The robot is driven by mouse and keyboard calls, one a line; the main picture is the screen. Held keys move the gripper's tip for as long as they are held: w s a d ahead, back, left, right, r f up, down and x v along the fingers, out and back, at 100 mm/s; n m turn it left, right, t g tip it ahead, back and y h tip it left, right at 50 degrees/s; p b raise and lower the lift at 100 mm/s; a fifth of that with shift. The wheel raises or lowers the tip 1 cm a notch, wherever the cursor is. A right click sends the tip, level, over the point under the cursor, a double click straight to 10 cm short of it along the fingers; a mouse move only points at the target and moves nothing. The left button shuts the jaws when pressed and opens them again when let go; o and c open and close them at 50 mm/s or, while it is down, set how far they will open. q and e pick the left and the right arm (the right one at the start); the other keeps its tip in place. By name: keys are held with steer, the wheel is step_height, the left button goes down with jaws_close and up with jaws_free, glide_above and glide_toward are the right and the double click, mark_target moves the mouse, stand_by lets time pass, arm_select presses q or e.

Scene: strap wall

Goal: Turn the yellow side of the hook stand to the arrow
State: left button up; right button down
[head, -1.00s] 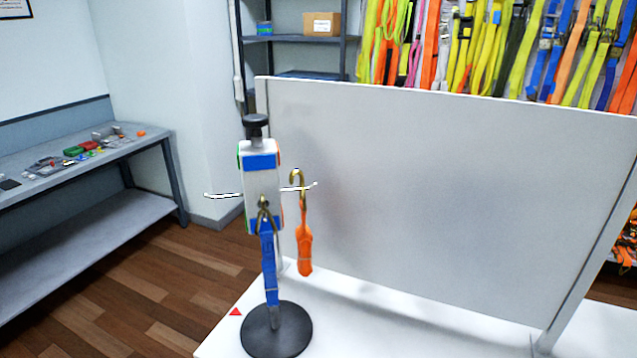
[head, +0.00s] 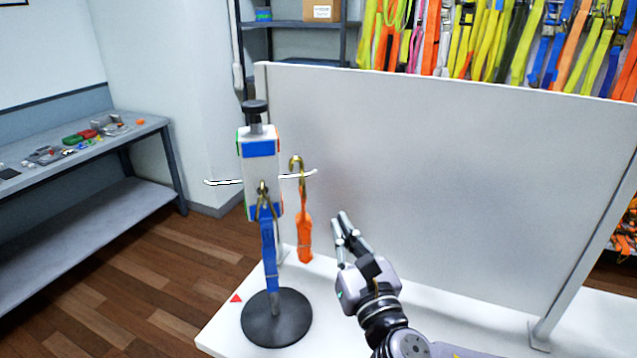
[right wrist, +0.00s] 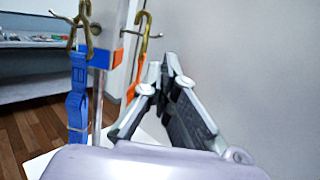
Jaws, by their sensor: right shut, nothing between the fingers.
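The hook stand (head: 260,170) stands upright on a round black base (head: 276,318) on the white table. Its white head has a blue band on the side toward me, with thin green and orange edges. I see no yellow side. A blue strap (head: 268,250) hangs from its front hook, and an orange strap (head: 304,235) from the right hook. The red arrow (head: 236,298) lies on the table left of the base. My right gripper (head: 343,222) is shut and empty, right of the orange strap and apart from it. It also shows in the right wrist view (right wrist: 167,70). My left gripper is not in view.
A grey panel (head: 430,180) stands upright behind the stand and my right gripper. The white table (head: 340,335) is clear right of the base. Thin white rods (head: 225,182) stick out from the stand's sides.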

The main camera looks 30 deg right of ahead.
steer(key=x, duration=1.3)
steer(key=shift+w, duration=0.4)
steer(key=shift+d, duration=0.2)
steer(key=w+n+g+y+b, duration=0.3)
steer(key=w+n+y, duration=0.6)
steer(key=y, duration=0.6)
steer(key=shift+w+d+b, duration=0.35)
steer(key=shift+w+b, duration=0.25)
steer(key=shift+b, duration=0.15)
steer(key=shift+w, duration=0.1)
